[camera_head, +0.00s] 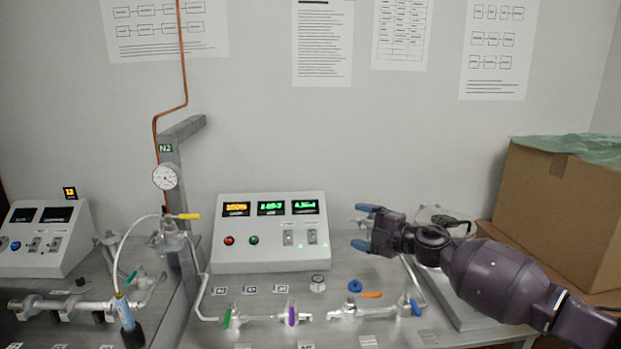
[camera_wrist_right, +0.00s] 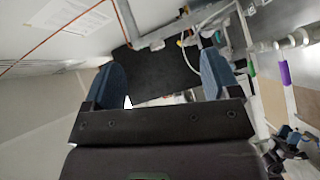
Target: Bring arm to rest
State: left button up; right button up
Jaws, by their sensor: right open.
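My right arm comes in from the right in the head view. Its gripper (camera_head: 362,227) is held above the bench, to the right of the control box, with blue fingertips pointing left. The fingers are apart and nothing is between them. In the wrist view the two blue fingers of the gripper (camera_wrist_right: 168,80) also stand apart and empty.
The control box (camera_head: 270,261) with lit displays stands behind the glass valve tubing (camera_head: 265,317). A gauge (camera_head: 165,177) hangs on a post at left. A cardboard box (camera_head: 560,205) stands at right, behind my arm. Printed sheets (camera_head: 322,45) hang on the wall.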

jog(key=s+d+f+m+h, duration=0.4)
jog(key=s+f+m, duration=0.4)
jog(key=s, duration=0.6)
jog(key=s+d+f+m+h, duration=0.5)
jog(key=s+f+m, duration=0.3)
jog(key=s+f, duration=0.5)
jog(key=s+d+f+m+t+h, duration=0.1)
jog(key=s+d+f+m+h, duration=0.3)
jog(key=s+f, duration=0.7)
jog(key=s+d+m, duration=0.2)
jog(key=s+m, duration=0.2)
jog(key=shift+s+d+f+m+h, duration=0.15)
jog(key=shift+s+d+m+h, duration=0.1)
jog(key=shift+d+m+h, duration=0.05)
